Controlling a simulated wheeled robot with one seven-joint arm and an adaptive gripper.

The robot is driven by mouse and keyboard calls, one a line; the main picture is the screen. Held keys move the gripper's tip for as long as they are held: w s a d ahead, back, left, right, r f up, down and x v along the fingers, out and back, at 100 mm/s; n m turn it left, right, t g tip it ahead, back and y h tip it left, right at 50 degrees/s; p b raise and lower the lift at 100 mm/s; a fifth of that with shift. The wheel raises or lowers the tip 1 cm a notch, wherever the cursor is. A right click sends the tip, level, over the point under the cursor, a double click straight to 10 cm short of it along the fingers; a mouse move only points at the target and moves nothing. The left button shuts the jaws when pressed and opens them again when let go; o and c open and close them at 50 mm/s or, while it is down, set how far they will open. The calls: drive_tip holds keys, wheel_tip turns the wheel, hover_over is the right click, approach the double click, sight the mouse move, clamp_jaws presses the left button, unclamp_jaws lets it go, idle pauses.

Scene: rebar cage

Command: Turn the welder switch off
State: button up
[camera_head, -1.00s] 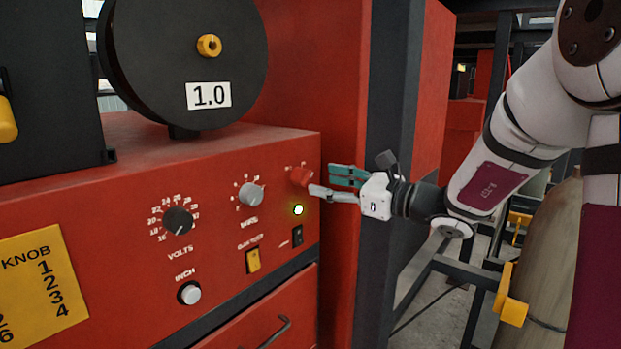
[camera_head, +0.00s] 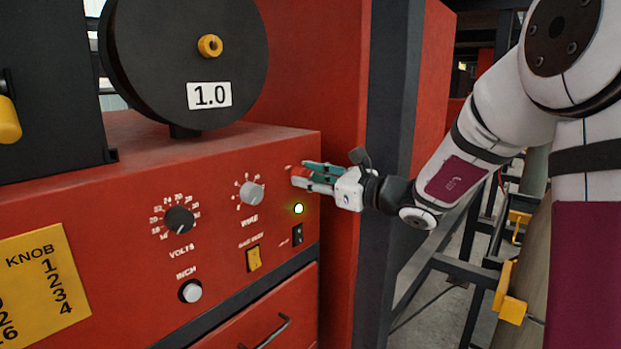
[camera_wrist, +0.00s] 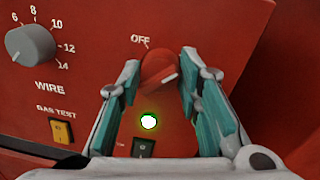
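The welder switch is a red rotary knob (camera_wrist: 157,69) on the red front panel, with an OFF label (camera_wrist: 140,40) up and to its left in the wrist view. The knob's white pointer mark points to the upper right, away from OFF. My gripper (camera_wrist: 158,88) has its two teal-padded fingers on either side of the knob, with gaps visible between pads and knob. In the head view my gripper (camera_head: 300,175) reaches the panel from the right and mostly hides the knob. A lit green lamp (camera_wrist: 149,121) shows below the knob.
A grey WIRE knob (camera_wrist: 30,44) is left of the switch. A yellow gas test rocker (camera_wrist: 62,130) and a black rocker (camera_head: 297,234) are lower. A dark post (camera_head: 388,150) stands right of the panel, near my arm.

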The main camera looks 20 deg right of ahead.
drive_tip(key=shift+n, duration=0.3)
drive_tip(key=n+b, duration=0.3)
drive_tip(key=shift+w+f+n, duration=0.1)
drive_tip(key=shift+n, duration=0.2)
drive_tip(key=n+b, duration=0.4)
drive_tip(key=b, duration=0.1)
drive_tip(key=shift+a+f, duration=0.1)
drive_tip(key=n+h+b, duration=0.1)
drive_tip(key=n+b, duration=0.5)
drive_tip(key=b, duration=0.3)
drive_tip(key=shift+f+b, duration=0.1)
drive_tip(key=shift+b, duration=0.2)
drive_tip(key=n+b, duration=0.2)
drive_tip(key=b, duration=0.3)
drive_tip(key=shift+n, duration=0.4)
drive_tip(key=shift+s+r+n+b, duration=0.2)
drive_tip(key=shift+n+b, duration=0.1)
drive_tip(key=shift+b, duration=0.2)
drive_tip(key=o, duration=1.1)
drive_tip(key=shift+o, duration=0.2)
